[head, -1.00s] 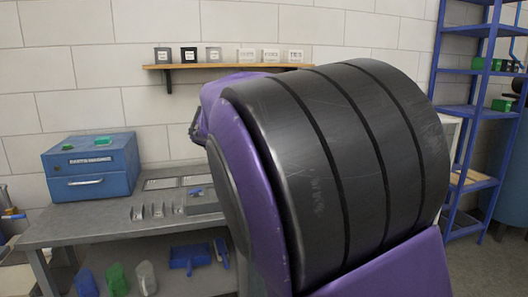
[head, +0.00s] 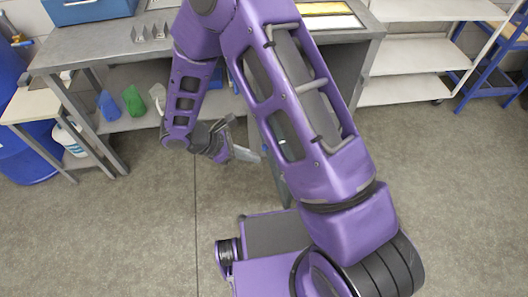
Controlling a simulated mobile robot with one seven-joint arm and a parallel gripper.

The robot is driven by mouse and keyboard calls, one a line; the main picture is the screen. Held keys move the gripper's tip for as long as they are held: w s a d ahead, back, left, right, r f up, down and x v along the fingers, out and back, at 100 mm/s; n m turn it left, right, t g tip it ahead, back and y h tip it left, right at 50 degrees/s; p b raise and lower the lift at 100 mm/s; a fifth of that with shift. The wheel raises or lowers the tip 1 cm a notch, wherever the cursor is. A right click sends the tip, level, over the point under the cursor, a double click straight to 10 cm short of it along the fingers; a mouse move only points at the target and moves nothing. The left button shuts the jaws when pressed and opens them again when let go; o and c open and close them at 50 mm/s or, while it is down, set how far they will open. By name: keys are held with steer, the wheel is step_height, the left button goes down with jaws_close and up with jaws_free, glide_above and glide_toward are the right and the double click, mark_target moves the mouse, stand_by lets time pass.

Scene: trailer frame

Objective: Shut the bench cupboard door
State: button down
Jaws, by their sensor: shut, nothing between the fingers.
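The bench (head: 90,45) runs across the top of the head view, with an open lower shelf on its left. A narrow grey-blue panel (head: 277,178), which looks like the cupboard door seen nearly edge-on, stands out from the bench front toward me. My arm hides most of it and its hinge side, so its exact angle cannot be told. My gripper (head: 246,155) is shut and empty, low in front of the bench, just left of the panel. Whether it touches the panel cannot be told.
A blue box (head: 85,10) stands on the bench. Blue and green bottles (head: 132,100) stand on its lower shelf. A small table (head: 32,105) and blue barrel (head: 25,150) are left, a white shelf rack (head: 415,55) right. The floor (head: 130,225) in front is clear.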

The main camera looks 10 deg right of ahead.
steer(key=d+r+x, duration=0.2)
steer(key=x, duration=0.9)
steer(key=shift+w+d+f, duration=0.1)
steer(key=shift+w+f, duration=0.05)
